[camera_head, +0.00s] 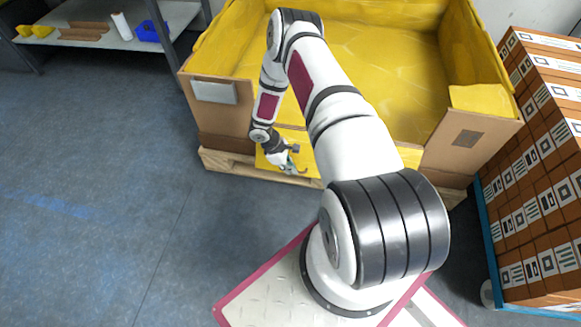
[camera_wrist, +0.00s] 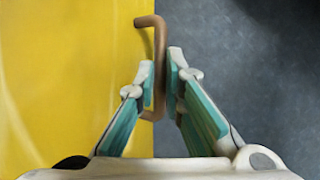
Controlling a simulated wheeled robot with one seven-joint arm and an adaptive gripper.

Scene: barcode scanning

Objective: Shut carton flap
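The large carton (camera_head: 222,110) is brown outside and yellow inside, and stands open on a wooden pallet. Its front flap (camera_head: 262,160) is folded down at the front, with its yellow inner face showing; my arm hides part of it. In the wrist view the yellow flap (camera_wrist: 60,80) fills the left side. A brown bent handle (camera_wrist: 160,30) sits at the flap's edge. My gripper (camera_wrist: 161,75) has its two teal-lined fingers closed in on both sides of the handle bar. In the head view my gripper (camera_head: 292,166) is low in front of the flap.
Stacked brown boxes (camera_head: 540,190) with printed labels stand on a blue-framed cart at the right. A grey shelf (camera_head: 175,15) with small items is at the upper left. The blue-grey floor (camera_head: 100,180) at the left is clear.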

